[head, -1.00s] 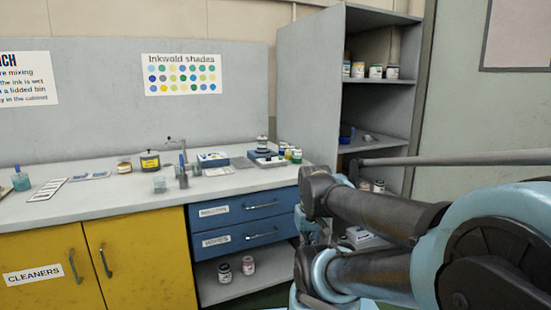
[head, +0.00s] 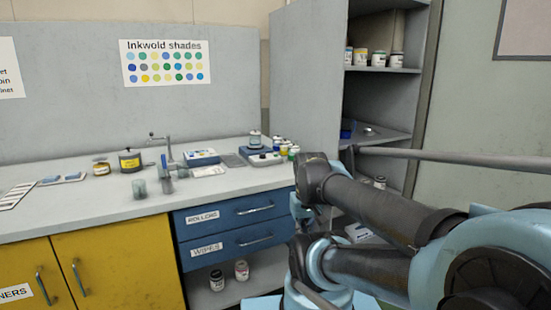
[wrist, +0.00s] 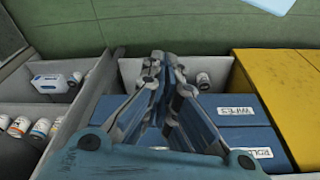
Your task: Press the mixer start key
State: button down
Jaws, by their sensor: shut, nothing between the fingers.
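A blue-based device with a jar on top, which looks like the mixer (head: 265,158), stands at the right end of the counter in the head view. Its front is small, and I cannot make out a start key on it. My gripper (wrist: 158,62) is shut and empty in the wrist view. It hangs in front of the blue drawers (wrist: 222,118), away from the device. I cannot make out the fingers in the head view, where my folded arm fills the right side.
The counter (head: 110,210) also holds a scale-like blue box (head: 201,157), a metal stand (head: 166,160), a black pot (head: 130,160) and small jars. An open shelf cabinet (head: 385,70) stands at the right. Yellow doors (head: 120,265) are below left.

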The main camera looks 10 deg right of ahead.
jog(key=w+r+n+t, duration=0.2)
jog(key=w+r, duration=0.6)
jog(key=w, duration=0.3)
notch_tip(320, 180, up, 12)
jog(key=r+n+t, duration=0.1)
jog(key=n+t, duration=0.4)
jog(key=n, duration=0.2)
send_over(276, 155)
jog(key=shift+w+a+f, duration=0.2)
jog(key=shift+a+f, duration=0.05)
jog(key=shift+a, duration=0.2)
jog(key=shift+f, duration=0.15)
jog(key=shift+f, duration=4.3)
jog(key=shift+f, duration=0.1)
jog(key=shift+f, duration=0.2)
